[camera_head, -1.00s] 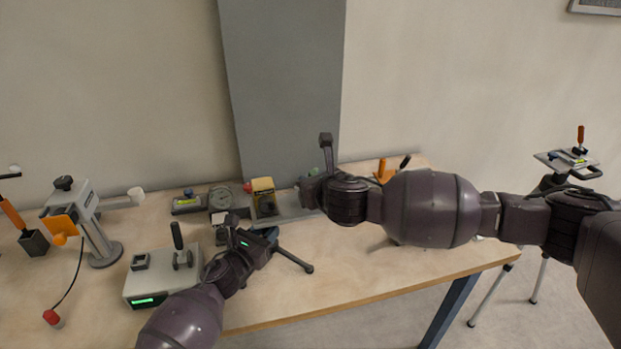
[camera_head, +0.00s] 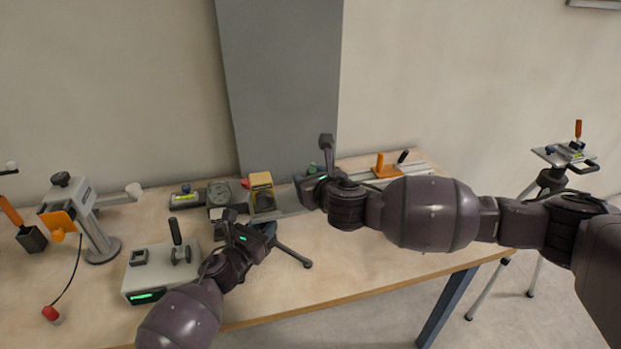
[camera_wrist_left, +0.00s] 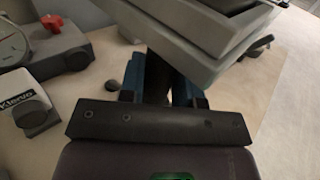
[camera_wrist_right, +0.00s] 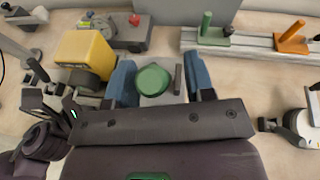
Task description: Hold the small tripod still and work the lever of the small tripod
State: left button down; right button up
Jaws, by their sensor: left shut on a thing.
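The small tripod stands on the table; its dark leg (camera_head: 293,256) shows in the head view. Its tilted grey top (camera_wrist_left: 205,45) shows in the left wrist view. My left gripper (camera_head: 266,234) is shut on the dark post (camera_wrist_left: 158,78) under that top, with blue pads at its sides. My right gripper (camera_wrist_right: 162,80) is open, its blue fingers on either side of a round green knob (camera_wrist_right: 153,80), which seems to be the lever's end seen from above. The left finger is close to the knob and a gap shows at the right. My right arm hides part of this in the head view.
A yellow meter (camera_head: 262,190) and a gauge (camera_head: 219,194) stand behind the tripod. A grey box with a lever (camera_head: 160,272) is at left. A rail with handles (camera_wrist_right: 255,42) lies behind at right.

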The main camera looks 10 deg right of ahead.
jog(key=v, duration=1.2)
dwell(0.4)
pick_arm(q)
jog(key=c, duration=0.7)
grip_release()
jog(key=shift+c, duration=0.2)
